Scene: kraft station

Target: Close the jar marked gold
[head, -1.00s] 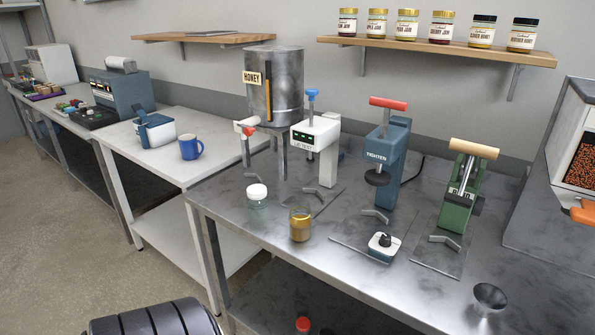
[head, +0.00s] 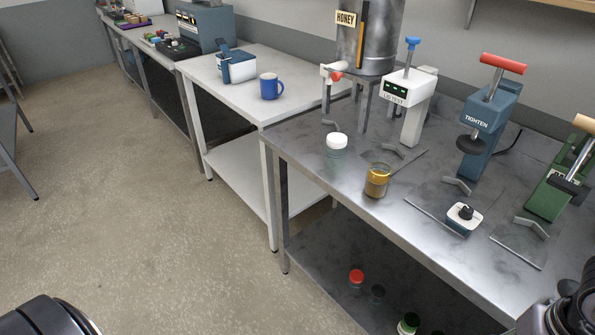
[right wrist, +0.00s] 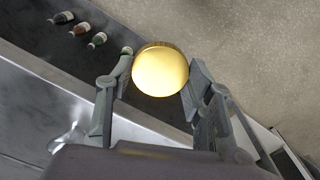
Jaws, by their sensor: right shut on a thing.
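A small glass jar (head: 377,182) with a gold band and amber-brown contents stands upright on the steel table, near its front edge. My right gripper (right wrist: 160,75) is shut on a round gold lid (right wrist: 160,70), with a finger on each side of it in the right wrist view. Whether anything hangs under the lid is hidden. Floor and a lower shelf show beyond the lid, so it is held away from the tabletop. Part of my right arm shows at the lower right of the head view. My left gripper is not in view.
A white-lidded glass jar (head: 337,148) stands left of the gold-banded jar. A red-lidded jar (head: 356,277) is on the lower shelf.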

